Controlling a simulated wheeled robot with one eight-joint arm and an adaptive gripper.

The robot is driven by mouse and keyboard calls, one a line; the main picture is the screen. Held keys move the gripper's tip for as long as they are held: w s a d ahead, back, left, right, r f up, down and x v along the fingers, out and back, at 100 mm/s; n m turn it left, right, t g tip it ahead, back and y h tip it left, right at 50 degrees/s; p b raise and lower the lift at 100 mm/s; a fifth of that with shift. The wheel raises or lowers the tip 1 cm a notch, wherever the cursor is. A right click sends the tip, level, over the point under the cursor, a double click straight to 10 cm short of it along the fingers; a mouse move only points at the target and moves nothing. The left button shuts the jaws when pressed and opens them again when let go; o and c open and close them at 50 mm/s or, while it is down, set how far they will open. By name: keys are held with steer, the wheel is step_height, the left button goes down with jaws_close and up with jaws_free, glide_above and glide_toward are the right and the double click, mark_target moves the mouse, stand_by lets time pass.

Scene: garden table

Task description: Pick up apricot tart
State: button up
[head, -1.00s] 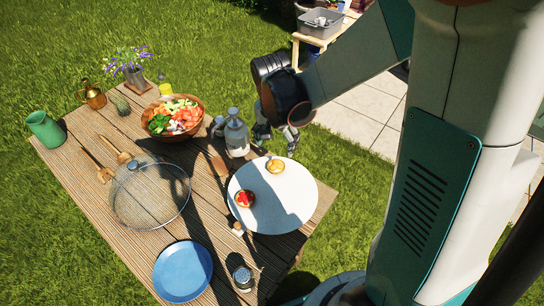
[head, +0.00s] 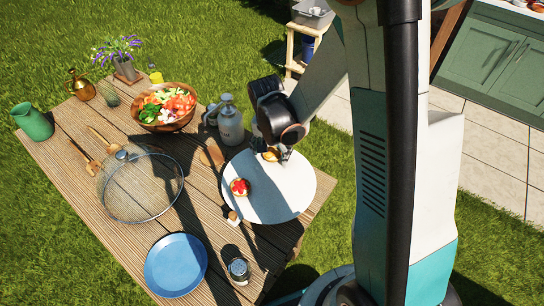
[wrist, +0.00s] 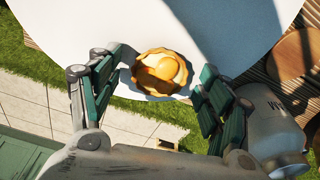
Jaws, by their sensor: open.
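The apricot tart (wrist: 160,72), a small fluted crust with orange fruit, lies near the edge of a round white board (head: 285,195). In the head view the tart (head: 271,155) is partly hidden by my gripper (head: 277,152). In the wrist view my gripper (wrist: 158,88) is open, with one green-padded finger on each side of the tart. I see no contact between the fingers and the tart. A second tart with red fruit (head: 240,187) lies on the left part of the board.
A grey-white bottle (head: 230,122) stands close beside the board and shows near the right finger in the wrist view (wrist: 268,125). A salad bowl (head: 166,108), a mesh dome (head: 140,185), a blue plate (head: 176,265) and a small jar (head: 239,270) are on the table.

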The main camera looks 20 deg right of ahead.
steer(key=c, duration=1.1)
steer(key=shift+c, duration=0.2)
